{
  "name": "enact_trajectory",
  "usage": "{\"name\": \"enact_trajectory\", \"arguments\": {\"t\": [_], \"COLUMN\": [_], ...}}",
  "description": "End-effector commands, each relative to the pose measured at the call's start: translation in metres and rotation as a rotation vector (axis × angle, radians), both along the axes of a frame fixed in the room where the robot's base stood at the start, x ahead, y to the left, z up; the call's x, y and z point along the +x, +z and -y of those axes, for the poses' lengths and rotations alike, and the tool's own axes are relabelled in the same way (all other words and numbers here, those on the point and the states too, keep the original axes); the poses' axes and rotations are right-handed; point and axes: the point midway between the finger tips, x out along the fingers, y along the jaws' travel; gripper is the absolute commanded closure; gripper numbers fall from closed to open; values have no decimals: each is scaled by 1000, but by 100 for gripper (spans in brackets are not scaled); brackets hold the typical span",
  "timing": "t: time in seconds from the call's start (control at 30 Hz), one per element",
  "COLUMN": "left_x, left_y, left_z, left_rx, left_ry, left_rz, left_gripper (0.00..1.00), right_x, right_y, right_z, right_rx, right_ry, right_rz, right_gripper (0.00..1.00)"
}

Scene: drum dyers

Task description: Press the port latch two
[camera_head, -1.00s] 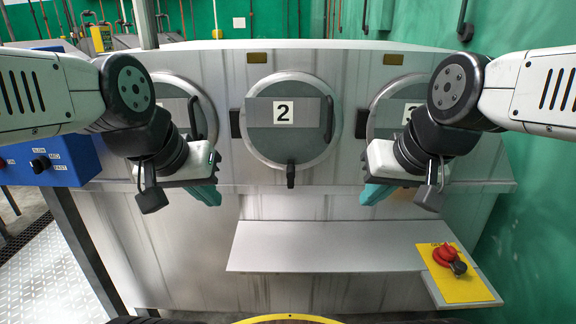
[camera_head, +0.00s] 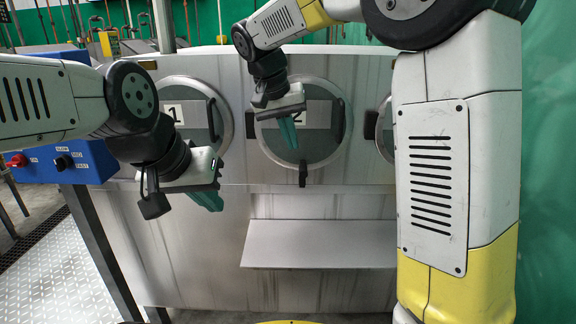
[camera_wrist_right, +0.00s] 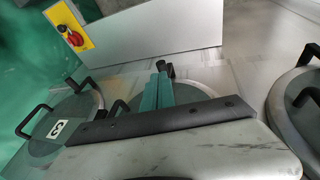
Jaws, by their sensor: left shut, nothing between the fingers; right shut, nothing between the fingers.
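Port two (camera_head: 338,117) is the middle round door, its number partly hidden by my right gripper. Its small black latch (camera_head: 303,174) hangs at the door's lower rim. My right gripper (camera_head: 290,146) is shut and empty in front of the door, its teal fingers pointing down, above and slightly left of the latch. In the right wrist view the teal fingertips (camera_wrist_right: 160,66) appear close beside the dark latch (camera_wrist_right: 170,70); I cannot tell if they touch. My left gripper (camera_head: 211,206) is shut and empty, below right of port one.
Port one (camera_head: 190,118) is on the left. Port three (camera_wrist_right: 62,130) is mostly hidden by my right arm in the head view. A grey shelf (camera_head: 315,245) juts out below the doors. A red button (camera_wrist_right: 74,38) on a yellow plate sits at its end. A blue control box (camera_head: 70,160) is left.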

Motion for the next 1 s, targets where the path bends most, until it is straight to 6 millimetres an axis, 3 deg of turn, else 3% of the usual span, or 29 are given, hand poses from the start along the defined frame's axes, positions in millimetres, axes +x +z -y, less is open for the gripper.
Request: {"name": "enact_trajectory", "arguments": {"t": [0.03, 0.1, 0.33, 0.77, 1.0], "left_x": [0, 0, 0, 0, 0], "left_y": [0, 0, 0, 0, 0], "left_z": [0, 0, 0, 0, 0], "left_rx": [0, 0, 0, 0, 0], "left_ry": [0, 0, 0, 0, 0], "left_rz": [0, 0, 0, 0, 0], "left_gripper": [100, 100, 100, 100, 100], "right_x": [7, 13, 23, 24, 31], "right_y": [-1, -1, 0, 0, -20], "right_z": [-18, -36, -72, -77, -66], "right_rx": [-38, -82, -167, -177, -180], "right_ry": [-2, -17, -49, -53, -56], "right_rz": [15, 41, 106, 116, 113], "right_gripper": [100, 100, 100, 100, 100]}}
